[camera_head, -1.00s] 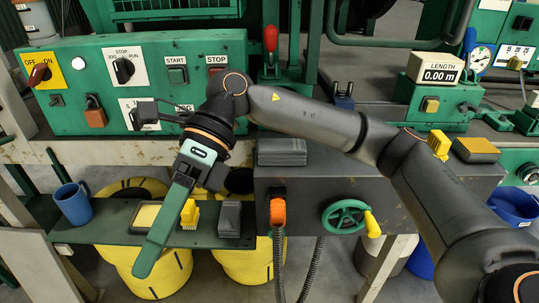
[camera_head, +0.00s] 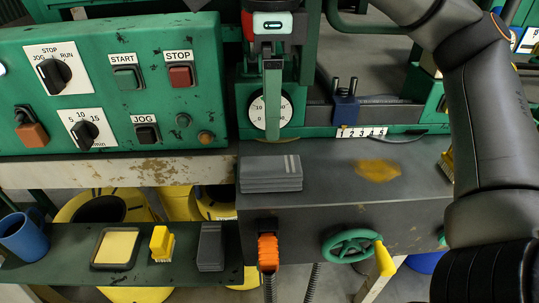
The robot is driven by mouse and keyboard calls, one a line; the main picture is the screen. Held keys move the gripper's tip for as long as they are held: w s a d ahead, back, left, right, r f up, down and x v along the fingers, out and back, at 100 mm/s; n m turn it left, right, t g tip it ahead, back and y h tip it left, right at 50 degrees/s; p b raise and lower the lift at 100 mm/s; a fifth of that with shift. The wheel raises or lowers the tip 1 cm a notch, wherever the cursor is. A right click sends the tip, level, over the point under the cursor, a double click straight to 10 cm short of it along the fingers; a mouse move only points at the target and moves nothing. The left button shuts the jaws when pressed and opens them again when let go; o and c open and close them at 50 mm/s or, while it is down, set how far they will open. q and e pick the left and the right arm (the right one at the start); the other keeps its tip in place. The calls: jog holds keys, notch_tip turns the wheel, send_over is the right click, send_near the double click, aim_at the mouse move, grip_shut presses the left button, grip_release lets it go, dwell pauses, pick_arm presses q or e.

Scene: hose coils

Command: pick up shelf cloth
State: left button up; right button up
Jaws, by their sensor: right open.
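A grey folded cloth (camera_head: 211,247) lies on the dark green lower shelf (camera_head: 60,270), at its right end beside a yellow brush. A second grey folded cloth (camera_head: 271,174) lies on top of the grey machine housing. My right gripper (camera_head: 272,135) hangs from the top of the view, its green finger pointing down in front of a round dial. It is open and empty, above the cloth on the housing and up and right of the shelf cloth. One finger shows clearly; the other is hidden. My left gripper is not in view.
The shelf also holds a blue mug (camera_head: 22,237), a tray with a yellow pad (camera_head: 94,250) and the yellow brush (camera_head: 162,243). A green control panel (camera_head: 110,90) overhangs behind. An orange hose fitting (camera_head: 268,252) and green handwheel (camera_head: 351,246) stand right of the shelf.

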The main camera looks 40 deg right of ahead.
jog(key=b, duration=0.3)
send_over(271, 165)
notch_tip(271, 165, down, 6)
jog(key=shift+s+a+f, duration=0.1)
jog(key=shift+s+a, duration=0.05)
jog(key=shift+f, duration=0.8)
notch_tip(271, 165, down, 4)
jog(key=shift+f+b, duration=0.15)
jog(key=shift+b, duration=0.7)
jog(key=shift+f, duration=0.15)
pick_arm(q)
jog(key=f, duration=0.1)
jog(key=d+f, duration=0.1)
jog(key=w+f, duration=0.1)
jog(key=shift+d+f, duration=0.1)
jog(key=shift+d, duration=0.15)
pick_arm(e)
jog(key=shift+c, duration=0.4)
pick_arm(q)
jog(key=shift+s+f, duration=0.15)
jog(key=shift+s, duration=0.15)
pick_arm(e)
jog(key=c, duration=1.3)
